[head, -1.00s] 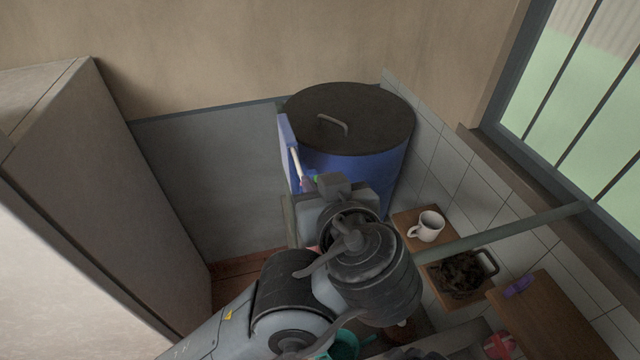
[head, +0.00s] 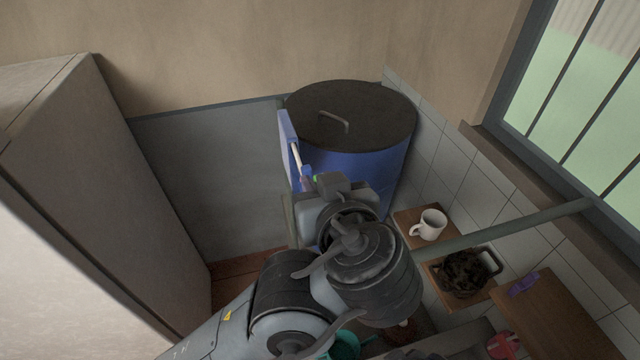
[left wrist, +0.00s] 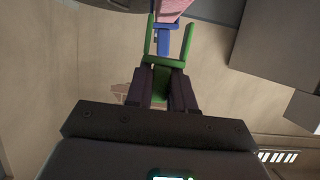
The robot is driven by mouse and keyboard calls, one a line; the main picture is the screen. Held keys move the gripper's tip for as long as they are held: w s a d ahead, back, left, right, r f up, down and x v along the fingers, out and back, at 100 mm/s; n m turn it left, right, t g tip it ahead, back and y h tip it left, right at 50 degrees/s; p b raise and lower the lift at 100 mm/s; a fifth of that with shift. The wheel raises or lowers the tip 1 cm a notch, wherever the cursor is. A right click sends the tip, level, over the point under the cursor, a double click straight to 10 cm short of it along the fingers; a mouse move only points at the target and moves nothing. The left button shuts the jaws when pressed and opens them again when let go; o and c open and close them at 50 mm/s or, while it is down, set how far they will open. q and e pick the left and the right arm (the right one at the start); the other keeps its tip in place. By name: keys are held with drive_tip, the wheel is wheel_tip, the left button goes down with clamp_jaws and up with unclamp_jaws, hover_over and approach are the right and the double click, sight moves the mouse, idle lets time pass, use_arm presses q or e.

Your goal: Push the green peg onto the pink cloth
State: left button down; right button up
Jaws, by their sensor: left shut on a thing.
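The green peg (left wrist: 161,74) is a forked piece held between the dark fingers of my left gripper (left wrist: 166,84) in the left wrist view. Its two prongs point away from the gripper. A blue piece (left wrist: 163,46) shows between the prongs. The pink cloth (left wrist: 172,8) is just beyond the blue piece at the top edge. I cannot tell whether the peg touches the cloth. In the head view only a small green bit (head: 315,178) of the peg shows by my left gripper (head: 320,183); the cloth is hidden there. My right gripper is not in view.
A blue barrel (head: 355,170) with a dark lid stands behind my arm, with a blue panel (head: 287,148) and pale rod (head: 296,158) close by. A white mug (head: 432,224), dark pot (head: 462,272) and purple thing (head: 523,283) are on wooden shelves at right.

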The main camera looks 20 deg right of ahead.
use_arm(q)
drive_tip(key=shift+d+b, duration=0.15)
drive_tip(key=shift+b, duration=0.2)
idle(0.7)
drive_tip(key=shift+f, duration=0.25)
idle(0.5)
drive_tip(key=shift+f+b, duration=0.9)
drive_tip(key=shift+b, duration=0.3)
drive_tip(key=shift+f, duration=0.1)
idle(0.3)
drive_tip(key=shift+b, duration=0.35)
idle(0.4)
drive_tip(key=shift+f+b, duration=0.4)
drive_tip(key=shift+b, duration=0.1)
idle(0.4)
drive_tip(key=shift+f+b, duration=0.25)
drive_tip(key=shift+b, duration=0.05)
idle(0.4)
